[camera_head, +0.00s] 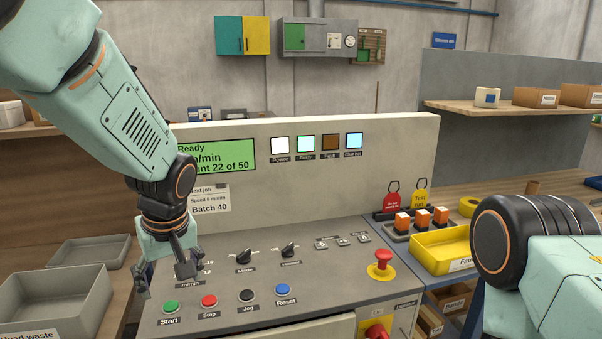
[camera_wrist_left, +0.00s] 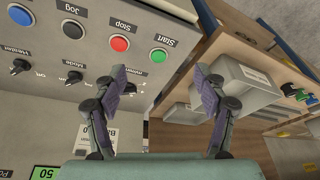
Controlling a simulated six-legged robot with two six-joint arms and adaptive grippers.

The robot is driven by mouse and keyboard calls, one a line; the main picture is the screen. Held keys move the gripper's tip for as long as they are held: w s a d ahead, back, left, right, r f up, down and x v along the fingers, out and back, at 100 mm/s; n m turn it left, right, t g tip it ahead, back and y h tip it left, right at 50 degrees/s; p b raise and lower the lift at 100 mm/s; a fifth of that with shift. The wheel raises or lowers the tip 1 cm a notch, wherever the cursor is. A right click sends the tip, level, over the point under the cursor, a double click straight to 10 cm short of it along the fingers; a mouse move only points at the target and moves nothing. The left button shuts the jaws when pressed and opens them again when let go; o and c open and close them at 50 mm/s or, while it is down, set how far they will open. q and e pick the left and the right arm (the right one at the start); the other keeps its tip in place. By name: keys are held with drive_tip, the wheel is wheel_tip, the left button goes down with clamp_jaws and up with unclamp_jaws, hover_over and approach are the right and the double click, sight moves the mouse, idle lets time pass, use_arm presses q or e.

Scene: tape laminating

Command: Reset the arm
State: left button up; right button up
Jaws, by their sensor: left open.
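My left gripper (camera_head: 165,283) hangs over the left part of the sloped control panel (camera_head: 225,275), near the Start button. It is open, and nothing is between its fingers. In the left wrist view, the two fingers (camera_wrist_left: 165,85) stand apart, with the panel edge and the bins beyond them. The panel carries a green Start (camera_head: 170,306), red Stop (camera_head: 209,300), black Jog (camera_head: 247,295) and blue Reset button (camera_head: 282,289). My right arm shows at the right edge of the head view; its gripper is out of view.
A green display (camera_head: 218,155) reads Ready. A red emergency stop (camera_head: 381,263) stands at the panel's right. A yellow tray (camera_head: 440,250) lies right of the panel. Grey bins (camera_head: 55,300) stand at the left. The back panel (camera_head: 400,150) rises behind the controls.

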use_arm(q)
drive_tip(key=s+f+m+h, duration=0.1)
drive_tip(key=s+f, duration=0.3)
drive_tip(key=f, duration=0.3)
drive_tip(key=s+f+m+g, duration=0.1)
drive_tip(key=s+f, duration=0.3)
drive_tip(key=f, duration=0.3)
drive_tip(key=s+f+m+h, duration=0.1)
drive_tip(key=s+f+m, duration=0.1)
drive_tip(key=s+f, duration=0.35)
drive_tip(key=s+f+m+g, duration=0.15)
drive_tip(key=s+f, duration=0.35)
drive_tip(key=s, duration=0.5)
drive_tip(key=s+f+m, duration=0.2)
drive_tip(key=s+f, duration=0.4)
drive_tip(key=s, duration=0.5)
wheel_tip(320, 180, down, 10)
drive_tip(key=w+b, duration=0.1)
drive_tip(key=b, duration=0.9)
drive_tip(key=shift+r, duration=0.15)
drive_tip(key=shift+a+h, duration=0.1)
drive_tip(key=shift+h, duration=0.2)
